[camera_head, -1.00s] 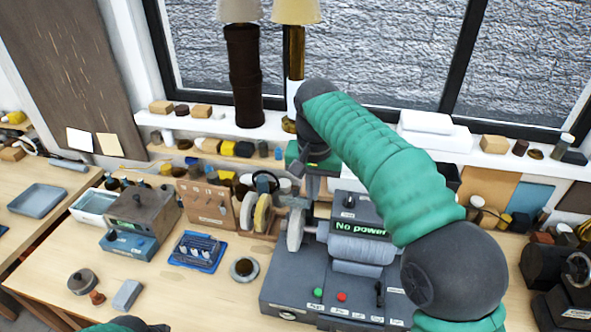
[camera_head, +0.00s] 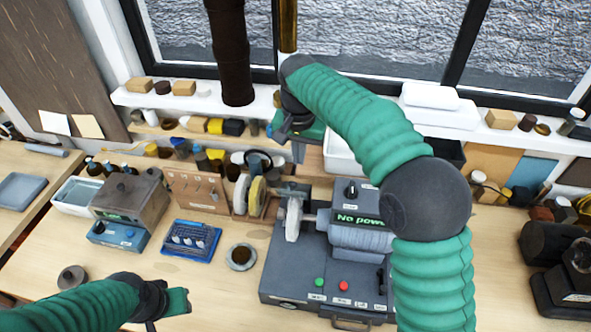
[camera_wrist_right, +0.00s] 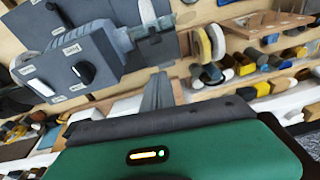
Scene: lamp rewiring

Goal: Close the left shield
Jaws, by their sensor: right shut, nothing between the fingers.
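The grey grinder (camera_head: 335,250) stands on the bench with a "No power" display. Its left wheel (camera_head: 293,220) is pale. A small shield (camera_head: 291,190) appears above this wheel; its exact angle is hard to tell. My right gripper (camera_head: 281,133) is shut and empty, above and behind the left wheel, apparently apart from the shield. Its fingers also show in the wrist view (camera_wrist_right: 158,88). My left gripper (camera_head: 180,301) is over the front left of the bench; its jaw opening is unclear.
Spare wheels on a wooden stand (camera_head: 250,194) are just left of the grinder. A blue tray (camera_head: 192,242), a round dish (camera_head: 242,257) and a grey-brown box machine (camera_head: 130,195) are further left. Shelves of small items line the window. Bare bench lies before the dish.

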